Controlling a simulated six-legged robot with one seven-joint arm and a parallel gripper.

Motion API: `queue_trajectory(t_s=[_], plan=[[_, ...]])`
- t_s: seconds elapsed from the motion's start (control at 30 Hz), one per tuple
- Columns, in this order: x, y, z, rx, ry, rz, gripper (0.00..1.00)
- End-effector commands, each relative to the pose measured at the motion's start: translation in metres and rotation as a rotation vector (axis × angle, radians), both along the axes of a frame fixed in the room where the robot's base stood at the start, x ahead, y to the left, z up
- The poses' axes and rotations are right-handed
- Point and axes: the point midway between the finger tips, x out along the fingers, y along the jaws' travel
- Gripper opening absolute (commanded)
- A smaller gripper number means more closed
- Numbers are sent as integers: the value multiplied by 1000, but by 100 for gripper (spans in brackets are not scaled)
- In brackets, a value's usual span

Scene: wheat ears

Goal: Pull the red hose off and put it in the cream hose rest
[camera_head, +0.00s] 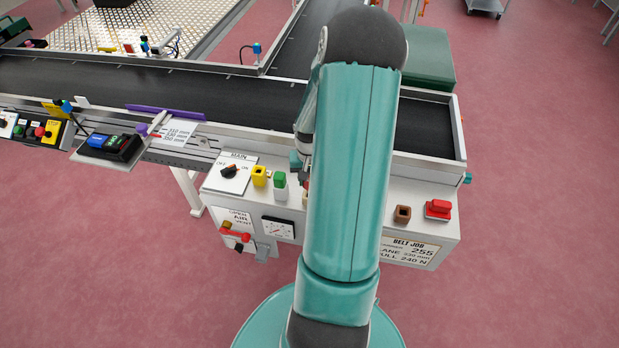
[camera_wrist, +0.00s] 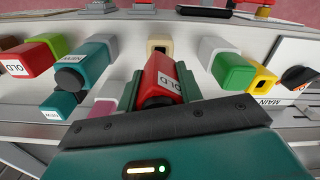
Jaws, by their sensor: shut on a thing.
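In the wrist view, my gripper (camera_wrist: 161,82) has its two green fingers shut on a red block-shaped hose end (camera_wrist: 164,76) with a white "OLD" label. A cream square socket (camera_wrist: 159,46), which looks like the hose rest, shows just beyond the red piece. I cannot tell whether the red piece is seated in anything or free. In the head view, my arm hides most of the gripper and the held piece.
In the head view, a brown socket (camera_head: 402,214) and a red button (camera_head: 438,208) sit right of my arm.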

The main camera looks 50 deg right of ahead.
Motion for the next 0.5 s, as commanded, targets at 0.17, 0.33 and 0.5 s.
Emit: queue_trajectory(t_s=[0.17, 0.33, 0.5], plan=[[0, 0, -4, 0, 0, 1, 0], [1, 0, -9, 0, 0, 1, 0], [0, 0, -14, 0, 0, 1, 0]])
